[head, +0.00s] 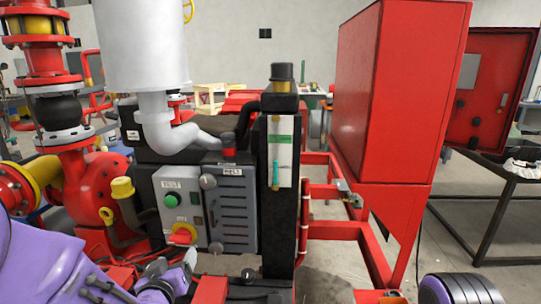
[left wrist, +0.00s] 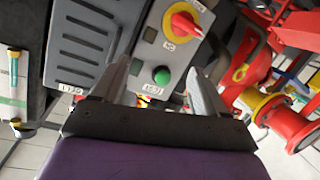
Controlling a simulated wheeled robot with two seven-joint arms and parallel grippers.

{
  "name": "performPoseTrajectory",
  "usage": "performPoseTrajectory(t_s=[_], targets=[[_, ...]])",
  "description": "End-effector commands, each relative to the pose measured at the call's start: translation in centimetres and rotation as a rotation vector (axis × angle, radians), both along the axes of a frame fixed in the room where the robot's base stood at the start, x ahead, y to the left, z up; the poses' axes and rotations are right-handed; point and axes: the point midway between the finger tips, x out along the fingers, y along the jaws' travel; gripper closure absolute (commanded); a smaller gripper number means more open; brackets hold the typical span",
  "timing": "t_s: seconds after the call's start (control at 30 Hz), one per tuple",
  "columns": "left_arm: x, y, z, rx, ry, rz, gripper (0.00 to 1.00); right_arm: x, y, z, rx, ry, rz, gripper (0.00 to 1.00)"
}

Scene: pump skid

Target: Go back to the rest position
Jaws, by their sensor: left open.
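My left gripper (head: 180,272) is at the lower left of the head view, in front of and below the grey control box (head: 200,245). In the left wrist view its two fingers (left wrist: 163,85) are apart with nothing held between them. The green button (head: 171,200) shows between and beyond the fingertips in the wrist view (left wrist: 161,75). The red and yellow rotary switch (head: 183,234) is below the button in the head view and beyond it in the wrist view (left wrist: 183,22). I cannot tell the exact gap between fingers and box. My right gripper is not in view.
Red and yellow pipework (head: 90,190) stands close on the left. A grey louvred panel (head: 232,210) and black post (head: 278,200) stand right of the box. A large red cabinet (head: 385,110) and red frame (head: 375,250) are further right. Open floor (head: 440,260) shows at the lower right.

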Motion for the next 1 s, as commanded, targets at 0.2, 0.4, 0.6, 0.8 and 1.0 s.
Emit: performPoseTrajectory(t_s=[0.2,0.4,0.6,0.8,1.0], targets=[[-9.5,3.3,-17.5,-0.091,0.389,0.155,0.27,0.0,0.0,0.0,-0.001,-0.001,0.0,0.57],[-22.8,5.4,-28.5,-0.077,0.748,0.261,0.27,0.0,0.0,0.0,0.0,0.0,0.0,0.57],[-31.6,5.9,-32.7,-0.052,0.961,0.29,0.27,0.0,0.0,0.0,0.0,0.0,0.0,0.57],[-32.8,5.9,-33.2,-0.047,0.99,0.29,0.27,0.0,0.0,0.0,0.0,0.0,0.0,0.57],[-32.8,5.9,-33.1,-0.047,0.989,0.29,0.27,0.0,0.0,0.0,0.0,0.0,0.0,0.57]])
